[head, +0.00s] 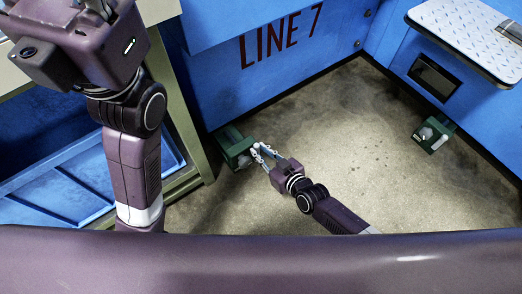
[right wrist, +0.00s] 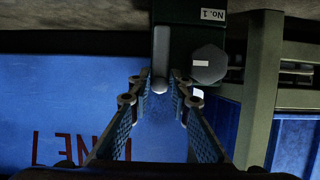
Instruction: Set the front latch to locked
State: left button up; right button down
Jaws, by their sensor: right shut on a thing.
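A dark green latch box (head: 235,147) sits low by the blue panel corner in the head view. My right gripper (head: 262,150) reaches it and is shut on its small pale handle. In the right wrist view, the dark latch body (right wrist: 188,40) bears a "No. 1" label, and the round-ended handle (right wrist: 160,85) is between the fingertips (right wrist: 160,88). A grey hexagonal knob (right wrist: 208,65) is beside the handle. I cannot read the latch's setting. My left gripper (head: 100,8) is cut off at the top edge of the head view; its fingers are hidden.
A blue "LINE 7" panel (head: 260,70) stands behind. A pale green frame post (head: 190,120) is close left of the gripped latch. The concrete floor (head: 350,130) is clear.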

jog(key=c, duration=2)
grip_release()
jog(key=shift+c, duration=0.2)
jog(key=shift+s, duration=0.1)
jog(key=v, duration=1.2)
